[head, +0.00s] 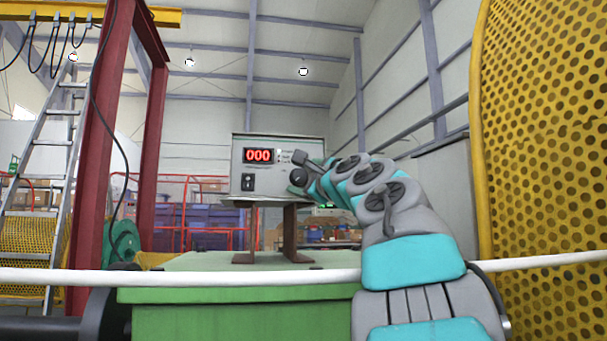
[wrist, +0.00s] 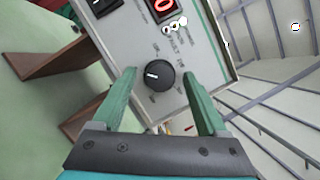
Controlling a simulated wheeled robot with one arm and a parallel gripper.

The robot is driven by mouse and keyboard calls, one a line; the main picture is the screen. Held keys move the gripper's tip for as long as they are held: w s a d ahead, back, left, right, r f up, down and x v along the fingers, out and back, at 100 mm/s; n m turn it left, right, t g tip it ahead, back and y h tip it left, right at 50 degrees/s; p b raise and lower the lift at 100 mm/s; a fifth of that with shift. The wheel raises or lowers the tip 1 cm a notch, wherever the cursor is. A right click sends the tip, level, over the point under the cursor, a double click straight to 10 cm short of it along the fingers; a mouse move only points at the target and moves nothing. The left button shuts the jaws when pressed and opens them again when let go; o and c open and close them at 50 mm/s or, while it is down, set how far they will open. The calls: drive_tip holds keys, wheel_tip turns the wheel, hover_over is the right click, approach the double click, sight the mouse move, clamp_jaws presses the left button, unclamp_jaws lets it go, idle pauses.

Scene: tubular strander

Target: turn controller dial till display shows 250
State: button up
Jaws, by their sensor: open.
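The controller (head: 278,167) is a grey box on a brown stand above a green cabinet. Its red display (head: 257,156) reads 000 in the head view; part of the display (wrist: 164,7) shows at the top of the wrist view. The black dial (head: 298,176) is on the right of the panel. In the wrist view the dial (wrist: 158,76) has a white pointer line and printed marks around it. My gripper (wrist: 163,90) is open, with its green fingers on either side of the dial. I cannot tell whether they touch it. In the head view the fingertips are partly hidden.
A black switch (head: 248,182) sits at the panel's lower left. A white cable or bar (head: 200,275) crosses in front of the green cabinet (head: 240,318). A yellow perforated guard (head: 545,130) stands close on the right. Red posts (head: 103,150) and a ladder are on the left.

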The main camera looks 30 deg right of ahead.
drive_tip(key=shift+c, duration=0.2)
clamp_jaws()
idle(0.5)
